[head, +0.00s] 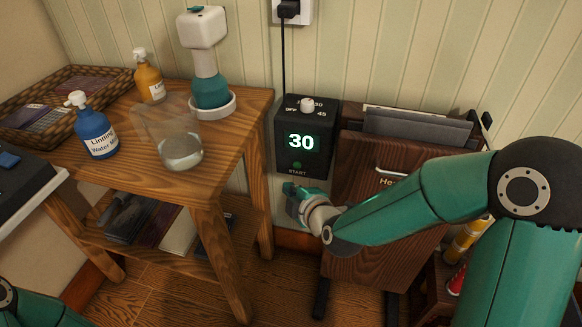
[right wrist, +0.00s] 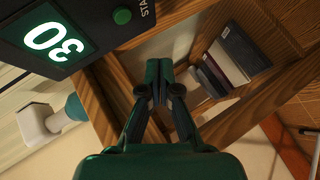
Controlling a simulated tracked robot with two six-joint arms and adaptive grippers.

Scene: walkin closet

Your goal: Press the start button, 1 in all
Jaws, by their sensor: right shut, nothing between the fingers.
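A black timer box (head: 307,140) with a lit "30" display is at the wall, between the wooden table and the dark wooden file holder. Its green start button (head: 297,164) is low on the front face, just above the word START. The button also shows at the top of the right wrist view (right wrist: 121,16). My right gripper (head: 290,192) is shut and empty, just below the button and apart from it. In the right wrist view its closed fingers (right wrist: 158,68) point below the box. My left gripper is not in view; only part of my left arm shows.
The wooden table (head: 235,115) at left holds a clear glass jug (head: 180,150), a blue bottle (head: 95,133), an amber bottle (head: 149,80) and a white-and-teal appliance (head: 208,60). The file holder (head: 350,235) stands close behind my right forearm. A power cord (head: 283,60) hangs above the box.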

